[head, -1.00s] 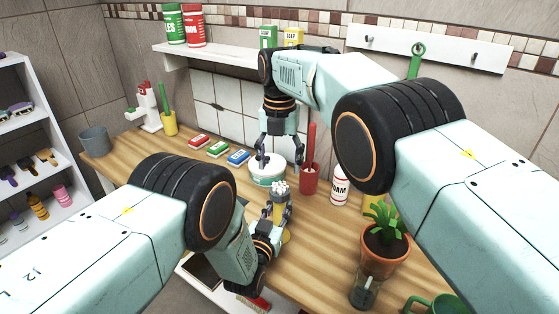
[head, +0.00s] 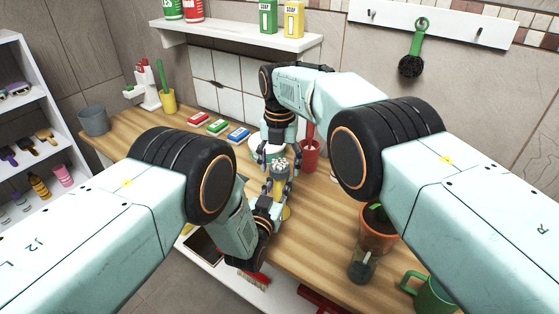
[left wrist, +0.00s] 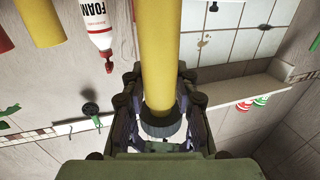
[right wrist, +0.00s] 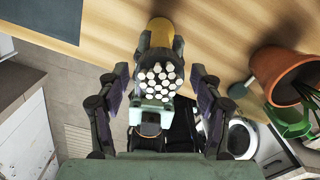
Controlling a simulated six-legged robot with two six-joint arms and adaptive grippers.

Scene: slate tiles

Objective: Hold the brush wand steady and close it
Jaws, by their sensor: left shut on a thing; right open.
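The brush wand is a yellow tube (left wrist: 160,50) with a dark collar (left wrist: 160,125) and a bundle of white bristle tips (right wrist: 158,78). In the head view its bristle end (head: 279,165) points up, above the wooden counter. My left gripper (head: 277,192) is shut on the wand; its fingers (left wrist: 160,112) flank the tube near the collar in the left wrist view. My right gripper (head: 276,156) is over the bristle end. In the right wrist view its open fingers (right wrist: 160,72) stand either side of the bristles, with gaps on both sides.
A red cup (head: 309,158) stands close right of my right gripper, and a white tub (head: 257,150) is partly hidden behind it. Several coloured boxes (head: 217,127) lie behind.

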